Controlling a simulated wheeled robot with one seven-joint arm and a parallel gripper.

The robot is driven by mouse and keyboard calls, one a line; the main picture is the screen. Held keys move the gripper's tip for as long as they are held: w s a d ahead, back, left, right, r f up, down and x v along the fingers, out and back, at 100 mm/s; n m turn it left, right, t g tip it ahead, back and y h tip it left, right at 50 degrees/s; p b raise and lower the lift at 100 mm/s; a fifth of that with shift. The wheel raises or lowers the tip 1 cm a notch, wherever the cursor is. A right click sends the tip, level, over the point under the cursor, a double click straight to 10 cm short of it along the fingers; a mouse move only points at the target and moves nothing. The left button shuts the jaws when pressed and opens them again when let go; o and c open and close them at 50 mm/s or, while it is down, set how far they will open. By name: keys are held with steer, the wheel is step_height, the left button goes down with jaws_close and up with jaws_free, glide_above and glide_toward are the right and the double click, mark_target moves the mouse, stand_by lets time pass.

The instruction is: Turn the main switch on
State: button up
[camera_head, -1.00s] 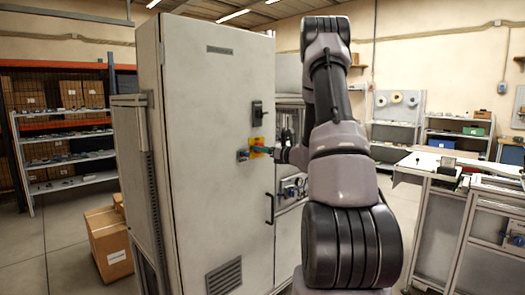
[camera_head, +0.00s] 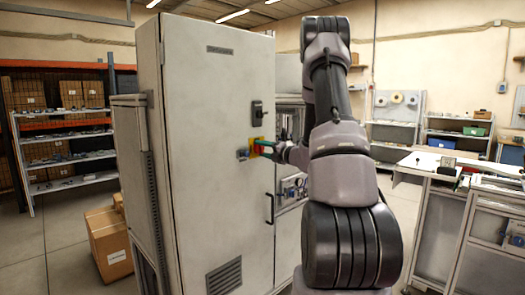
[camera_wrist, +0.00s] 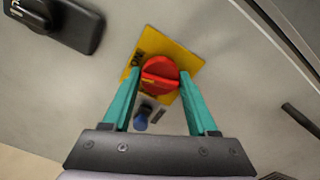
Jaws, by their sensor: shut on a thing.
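The main switch is a red rotary knob (camera_wrist: 160,74) on a yellow plate (camera_wrist: 150,45), mounted on the front of a tall grey cabinet (camera_head: 215,120). My gripper (camera_wrist: 158,82) has teal fingers, one on each side of the red knob, and is shut on it. In the head view my gripper (camera_head: 268,148) reaches the cabinet front from the right. The yellow plate (camera_head: 256,143) shows there, but the knob is mostly hidden by the fingers.
A black handle lock (camera_wrist: 62,22) sits above the switch, and a blue button (camera_wrist: 141,120) sits below it. A black door handle (camera_head: 270,208) is lower on the cabinet. Cardboard boxes (camera_head: 108,243) stand on the floor at left. A workbench (camera_head: 440,163) is at right.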

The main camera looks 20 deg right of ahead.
steer(key=shift+m, duration=1.6)
steer(key=o, duration=1.4)
steer(key=v, duration=1)
steer(key=shift+s+d, duration=0.15)
steer(key=shift+s, duration=0.25)
